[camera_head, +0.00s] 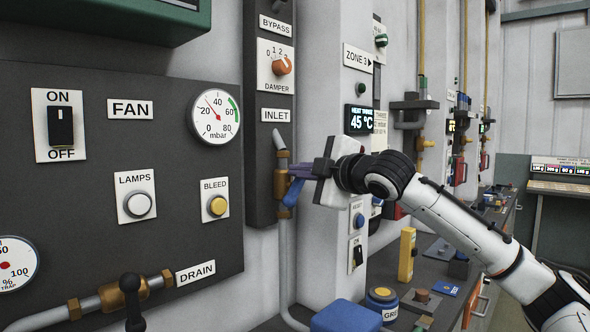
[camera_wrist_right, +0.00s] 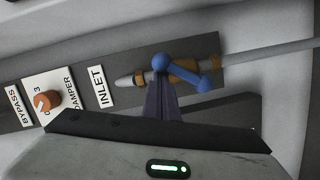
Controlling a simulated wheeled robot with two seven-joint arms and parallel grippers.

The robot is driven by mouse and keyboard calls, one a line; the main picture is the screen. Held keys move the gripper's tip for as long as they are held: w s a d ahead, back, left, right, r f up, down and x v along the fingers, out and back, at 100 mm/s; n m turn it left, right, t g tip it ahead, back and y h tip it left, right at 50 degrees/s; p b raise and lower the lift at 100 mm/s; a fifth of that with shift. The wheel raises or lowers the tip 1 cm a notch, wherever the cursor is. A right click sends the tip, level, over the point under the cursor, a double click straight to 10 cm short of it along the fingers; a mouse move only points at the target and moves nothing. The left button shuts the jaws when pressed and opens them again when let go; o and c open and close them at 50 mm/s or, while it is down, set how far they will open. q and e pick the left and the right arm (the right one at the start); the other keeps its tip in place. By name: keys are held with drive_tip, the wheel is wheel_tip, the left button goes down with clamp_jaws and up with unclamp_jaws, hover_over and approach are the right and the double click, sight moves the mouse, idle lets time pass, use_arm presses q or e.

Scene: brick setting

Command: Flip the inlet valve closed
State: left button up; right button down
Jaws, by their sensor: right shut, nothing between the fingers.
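The inlet valve is a brass body (camera_head: 281,161) on a vertical grey pipe below the INLET label (camera_head: 276,115). Its blue lever (camera_head: 292,193) slants down beside the pipe in the head view. In the right wrist view the lever (camera_wrist_right: 183,74) lies at an angle to the pipe, with a round blue end near my fingertips. My right gripper (camera_head: 287,170) is shut and empty, its purple-grey fingers at the valve, just by the upper part of the lever. The fingertips (camera_wrist_right: 163,80) overlap the lever's round end in the wrist view; contact cannot be told. My left gripper is not in view.
An orange damper knob (camera_head: 282,65) sits above the INLET label. The bleed button (camera_head: 217,206) and drain valve handle (camera_head: 131,290) are left and below. A blue box (camera_head: 345,316) stands below my right arm. Zone 3 controls with a display (camera_head: 359,119) are to the right.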

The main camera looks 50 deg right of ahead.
drive_tip(key=shift+d+f+m+g+y+p, duration=0.2)
drive_tip(key=shift+d+m+y+p, duration=0.3)
drive_tip(key=shift+m, duration=0.85)
drive_tip(key=shift+d+f+m+g+y+p, duration=0.1)
drive_tip(key=shift+d+m+g+y+p, duration=0.3)
drive_tip(key=shift+m, duration=1)
drive_tip(key=shift+d+f+m+y+p, duration=0.15)
drive_tip(key=shift+d+m+y+p, duration=0.15)
drive_tip(key=shift+d+m, duration=0.75)
drive_tip(key=shift+a+m, duration=0.3)
drive_tip(key=shift+a, duration=0.05)
